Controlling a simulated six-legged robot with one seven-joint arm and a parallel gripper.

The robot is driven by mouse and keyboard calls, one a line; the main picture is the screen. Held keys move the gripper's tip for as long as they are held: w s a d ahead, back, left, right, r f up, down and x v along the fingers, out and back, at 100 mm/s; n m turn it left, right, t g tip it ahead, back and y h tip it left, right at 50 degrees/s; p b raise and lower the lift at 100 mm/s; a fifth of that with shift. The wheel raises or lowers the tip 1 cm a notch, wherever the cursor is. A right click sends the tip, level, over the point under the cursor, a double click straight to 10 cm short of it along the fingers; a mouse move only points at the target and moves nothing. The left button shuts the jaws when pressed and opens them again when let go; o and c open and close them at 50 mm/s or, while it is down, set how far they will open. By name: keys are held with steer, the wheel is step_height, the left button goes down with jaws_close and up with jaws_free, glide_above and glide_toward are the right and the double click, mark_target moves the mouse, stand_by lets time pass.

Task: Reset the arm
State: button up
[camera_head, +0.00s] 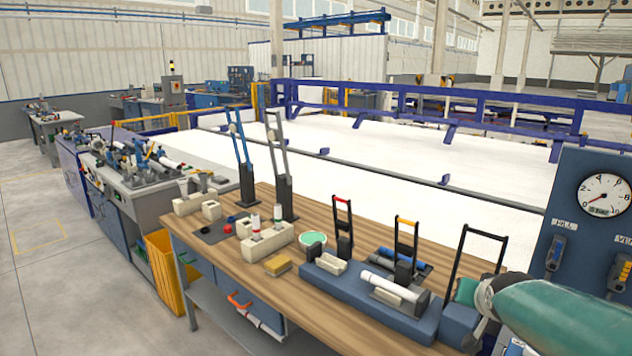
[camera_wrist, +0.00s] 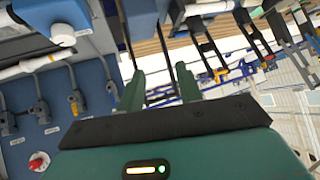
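My gripper (camera_wrist: 158,78) shows in the wrist view with its two green fingers apart and nothing held between them. The wrist view is strongly tilted, with the workbench gear beyond the fingertips. In the head view my teal arm comes in at the lower right, over the bench's right end; I cannot make out the fingers there. A white pipe (camera_head: 394,287) lies on a long blue block (camera_head: 350,292) on the wooden workbench (camera_head: 300,323), left of my arm. Blue pipes (camera_head: 405,261) lie behind it.
A blue panel with a round gauge (camera_head: 604,195) stands close by my arm at the right; blue panels with a red knob (camera_wrist: 38,161) fill the wrist view's left. Upright black-handled tools (camera_head: 343,228) and beige blocks (camera_head: 265,240) crowd the bench. Blue railings (camera_head: 430,103) run behind.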

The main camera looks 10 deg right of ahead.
steer(key=s+a+n+g+y, duration=0.1)
steer(key=s+a+n+y, duration=0.1)
steer(key=s+a, duration=0.6)
steer(key=s+a+n+g+y, duration=0.1)
steer(key=s+a+n, duration=0.3)
steer(key=s+a, duration=0.5)
steer(key=a+g, duration=0.1)
steer(key=a, duration=0.5)
steer(key=shift+s+a+n+y, duration=0.15)
steer(key=shift+a+n+y, duration=0.2)
steer(key=shift+n+y, duration=0.05)
steer(key=shift+d, duration=0.15)
